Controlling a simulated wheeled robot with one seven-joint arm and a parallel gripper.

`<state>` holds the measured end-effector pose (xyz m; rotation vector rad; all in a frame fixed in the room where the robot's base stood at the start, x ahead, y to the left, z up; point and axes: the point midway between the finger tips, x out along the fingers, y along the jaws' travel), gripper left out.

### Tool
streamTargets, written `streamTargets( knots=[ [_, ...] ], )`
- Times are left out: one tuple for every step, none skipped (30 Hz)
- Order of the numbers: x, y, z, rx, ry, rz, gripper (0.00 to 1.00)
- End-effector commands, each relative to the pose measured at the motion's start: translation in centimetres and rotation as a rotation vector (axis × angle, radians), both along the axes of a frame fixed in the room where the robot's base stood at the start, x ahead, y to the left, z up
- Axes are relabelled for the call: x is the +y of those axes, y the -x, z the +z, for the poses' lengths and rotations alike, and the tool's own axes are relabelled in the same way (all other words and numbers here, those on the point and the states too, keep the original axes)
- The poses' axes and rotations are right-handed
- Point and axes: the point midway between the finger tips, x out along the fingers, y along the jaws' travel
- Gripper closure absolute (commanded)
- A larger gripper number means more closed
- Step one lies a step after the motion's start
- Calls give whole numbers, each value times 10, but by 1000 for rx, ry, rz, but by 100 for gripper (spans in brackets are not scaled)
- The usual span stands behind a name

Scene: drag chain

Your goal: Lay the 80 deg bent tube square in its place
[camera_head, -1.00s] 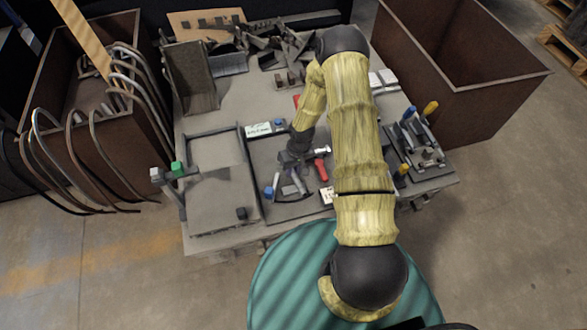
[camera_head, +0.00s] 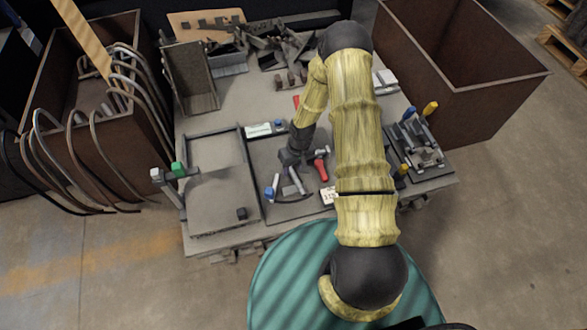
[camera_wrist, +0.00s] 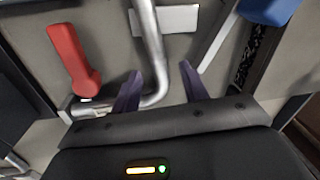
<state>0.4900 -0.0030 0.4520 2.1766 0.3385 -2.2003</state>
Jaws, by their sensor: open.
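In the wrist view a silver bent tube (camera_wrist: 150,40) lies on a grey surface. Its long leg runs to the top of the picture and its short leg turns left past the bend. My gripper (camera_wrist: 160,80) is open, one dark finger on each side of the tube near the bend. I cannot tell whether either finger touches it. In the head view my gripper (camera_head: 290,158) is low over the middle of the bench, and the tube (camera_head: 297,181) shows partly beside it. The tube's place cannot be made out for sure.
A red-handled tool (camera_wrist: 70,55), a white label (camera_wrist: 165,19) and a blue part (camera_wrist: 268,8) lie close around the tube. A framed tray (camera_head: 222,205) is left on the bench. Rusty bins (camera_head: 465,110) stand at both sides, the left one holding several bent tubes.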

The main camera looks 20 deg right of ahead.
Motion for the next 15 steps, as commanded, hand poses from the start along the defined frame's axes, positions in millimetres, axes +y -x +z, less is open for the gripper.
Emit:
streamTargets(
  knots=[
    [-2, -1, 11, -2, 0, -2, 56],
    [-2, -1, 16, -3, 1, -2, 56],
    [-3, -1, 24, -2, 1, -2, 56],
    [-4, -2, 30, -3, 0, -1, 56],
    [-5, -2, 36, -4, 0, -1, 56],
    [-6, -1, 44, -3, -1, 0, 56],
    [-7, -2, 50, -2, 1, -1, 56],
    [-8, -2, 56, -3, 1, -2, 56],
    [-9, -2, 64, -3, 1, -2, 56],
    [-9, -3, 70, -4, 0, -2, 56],
    [-10, -2, 76, -2, 1, 0, 56],
    [-11, -2, 84, -2, 1, -1, 56],
    [-12, -3, 90, -3, 0, -1, 56],
    [-13, -3, 96, -3, 1, -2, 56],
    [-14, -3, 104, -2, 1, -1, 56]
  ],
)
